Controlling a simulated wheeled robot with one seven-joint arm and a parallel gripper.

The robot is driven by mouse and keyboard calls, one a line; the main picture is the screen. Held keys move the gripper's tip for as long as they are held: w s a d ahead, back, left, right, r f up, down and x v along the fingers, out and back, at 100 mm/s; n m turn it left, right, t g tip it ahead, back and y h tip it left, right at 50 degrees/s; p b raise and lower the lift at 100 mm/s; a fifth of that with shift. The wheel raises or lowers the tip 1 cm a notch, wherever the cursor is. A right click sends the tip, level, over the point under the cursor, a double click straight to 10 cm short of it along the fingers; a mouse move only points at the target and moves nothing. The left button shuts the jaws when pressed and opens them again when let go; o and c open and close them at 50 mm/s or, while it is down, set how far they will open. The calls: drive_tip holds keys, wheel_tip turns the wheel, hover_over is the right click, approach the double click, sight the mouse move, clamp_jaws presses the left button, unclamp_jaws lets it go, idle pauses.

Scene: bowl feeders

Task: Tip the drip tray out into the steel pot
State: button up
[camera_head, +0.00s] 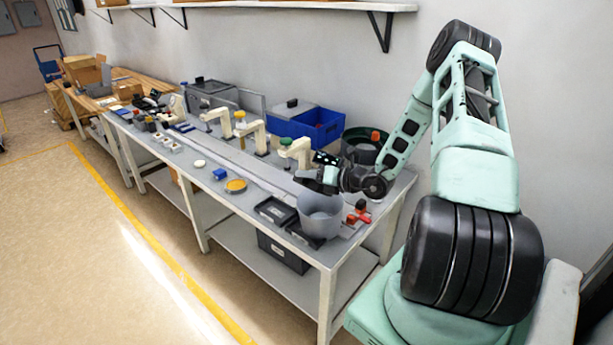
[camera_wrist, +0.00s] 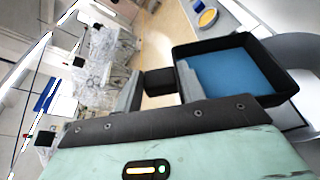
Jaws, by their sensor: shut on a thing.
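The drip tray is a square black tray (camera_wrist: 268,97) with a flat blue surface inside, which fills much of the right side of the wrist view. I cannot tell whether the blue is liquid. My gripper (camera_wrist: 160,88) is shut on the tray's black handle block, between its grey fingers. In the head view my gripper (camera_head: 322,182) is above the bench, over or just behind the rim of the steel pot (camera_head: 320,222). The pot is a round grey open vessel near the bench's front right end. Its inside is mostly hidden.
Black shallow trays (camera_head: 274,210) stand left of the pot. An orange-yellow dish (camera_head: 236,186) lies farther left. Red-topped items (camera_head: 359,213) sit to the pot's right. Cream-coloured devices (camera_head: 297,150) and a blue bin (camera_head: 312,124) stand behind. The floor in front is clear.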

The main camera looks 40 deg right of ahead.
drive_tip(key=shift+w+d+r+m+y+p, duration=0.1)
drive_tip(key=shift+d+r+m+y+p, duration=0.15)
drive_tip(key=shift+d+r+m+p, duration=0.3)
drive_tip(key=shift+d+r+m+y+p, duration=0.3)
drive_tip(key=shift+d+m+p, duration=0.2)
drive_tip(key=shift+d+m, duration=0.2)
drive_tip(key=shift+w+d+r+m+t+y+p, duration=0.1)
drive_tip(key=shift+d+r+m+t+y+p, duration=0.2)
drive_tip(key=shift+d+m, duration=0.35)
drive_tip(key=shift+d+r+m+t+y+p, duration=0.1)
drive_tip(key=shift+d+r+m+p, duration=0.2)
drive_tip(key=shift+d+m, duration=0.3)
